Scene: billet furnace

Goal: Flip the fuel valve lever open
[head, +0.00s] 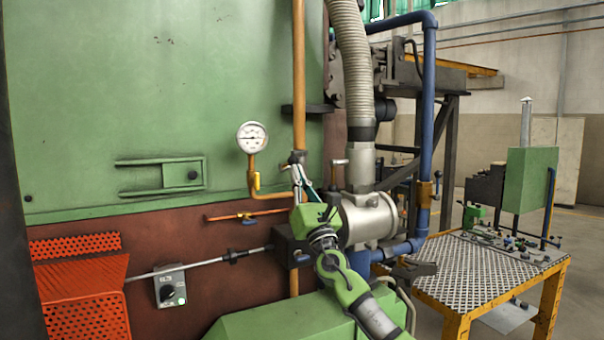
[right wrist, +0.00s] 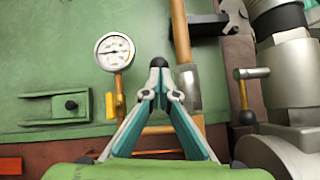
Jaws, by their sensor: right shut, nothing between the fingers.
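A vertical orange pipe (head: 299,75) runs down the green furnace front. It carries a grey-brown fitting (right wrist: 188,88), which my right gripper partly hides in the head view. A small yellow lever (head: 257,181) hangs upright on the gauge's pipe, left of the gripper; it also shows in the right wrist view (right wrist: 110,105). A T-shaped handle (head: 340,162) stands to the right, by the grey pipe body. Which of these is the fuel valve lever I cannot tell. My right gripper (head: 297,158) is shut and empty, fingertips up in front of the orange pipe. My left gripper is out of view.
A round gauge (head: 252,137) is left of the gripper. A corrugated hose (head: 352,60) and blue pipe (head: 428,100) crowd the right. A yellow-legged bench (head: 485,275) stands farther right.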

